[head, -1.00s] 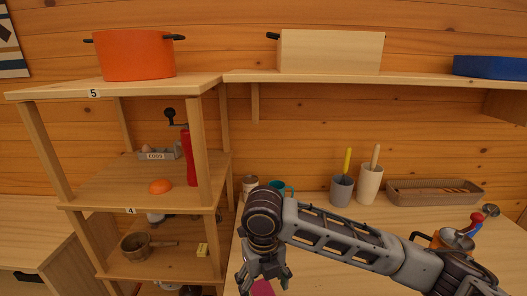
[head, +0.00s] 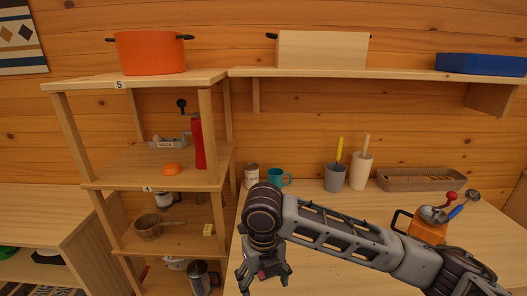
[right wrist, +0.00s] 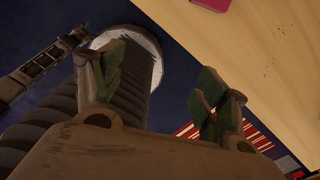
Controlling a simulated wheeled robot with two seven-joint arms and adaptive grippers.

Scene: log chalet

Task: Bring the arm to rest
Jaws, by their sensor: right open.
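My right arm reaches in from the right in the head view, bent at its wrist. Its gripper (head: 262,280) points down over the near left part of the wooden table (head: 330,235). In the right wrist view, the right gripper (right wrist: 160,85) has its two dark green finger pads wide apart with nothing between them. Below them show the dark blue floor, my own column and the table's edge. My left gripper is not seen in the head view; part of my other arm shows at the upper left of the right wrist view.
A wooden shelf unit (head: 150,180) stands left of the gripper. An orange grinder (head: 428,228) stands on the table near my forearm. A teal mug (head: 276,178), a can (head: 252,175), cups of utensils and a tray (head: 420,179) line the back. A pink item (right wrist: 214,4) lies on the table.

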